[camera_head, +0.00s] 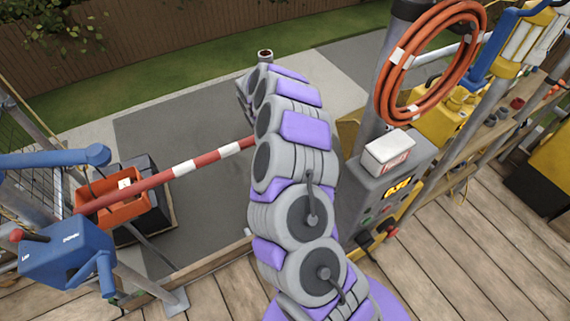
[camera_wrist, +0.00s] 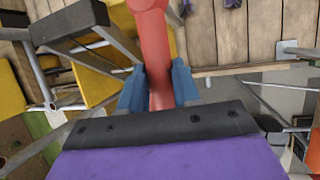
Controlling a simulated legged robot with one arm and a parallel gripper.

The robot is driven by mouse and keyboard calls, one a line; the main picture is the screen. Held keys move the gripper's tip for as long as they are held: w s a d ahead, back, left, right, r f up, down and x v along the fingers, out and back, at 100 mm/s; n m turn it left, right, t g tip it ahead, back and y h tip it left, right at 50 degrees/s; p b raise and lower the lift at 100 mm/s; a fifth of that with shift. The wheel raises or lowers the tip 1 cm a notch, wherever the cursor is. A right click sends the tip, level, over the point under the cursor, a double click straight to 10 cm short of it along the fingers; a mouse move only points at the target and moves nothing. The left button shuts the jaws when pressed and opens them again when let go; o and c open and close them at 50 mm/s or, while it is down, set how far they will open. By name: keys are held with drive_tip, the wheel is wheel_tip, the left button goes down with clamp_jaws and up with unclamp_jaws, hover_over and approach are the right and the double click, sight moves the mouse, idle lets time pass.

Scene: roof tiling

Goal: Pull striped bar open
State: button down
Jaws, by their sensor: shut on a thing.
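The red and white striped bar (camera_head: 185,169) runs from the blue and orange fixture at the left, rising to the right until it passes behind my arm. It spans the side of the wooden platform. In the wrist view, a red length of the bar (camera_wrist: 152,35) lies between the two blue fingers of my gripper (camera_wrist: 158,88), which are shut on it. In the head view my arm hides the gripper and the bar's right end.
A blue lever box (camera_head: 68,252) and an orange container (camera_head: 112,205) stand at the left. Wooden planks (camera_head: 470,265) lie clear at the lower right.

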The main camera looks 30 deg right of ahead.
drive_tip(key=w+a+m+y+p, duration=0.2)
drive_tip(key=w+a+m, duration=0.2)
drive_tip(key=a+m, duration=0.2)
drive_tip(key=w+a+m+y+p, duration=0.2)
drive_tip(key=w+a+m+y, duration=0.1)
drive_tip(key=a+m, duration=0.3)
drive_tip(key=shift+w+a, duration=0.45)
drive_tip(key=shift+a, duration=0.6)
drive_tip(key=c, duration=0.8)
unclamp_jaws()
drive_tip(key=shift+c, duration=0.2)
drive_tip(key=shift+o, duration=0.2)
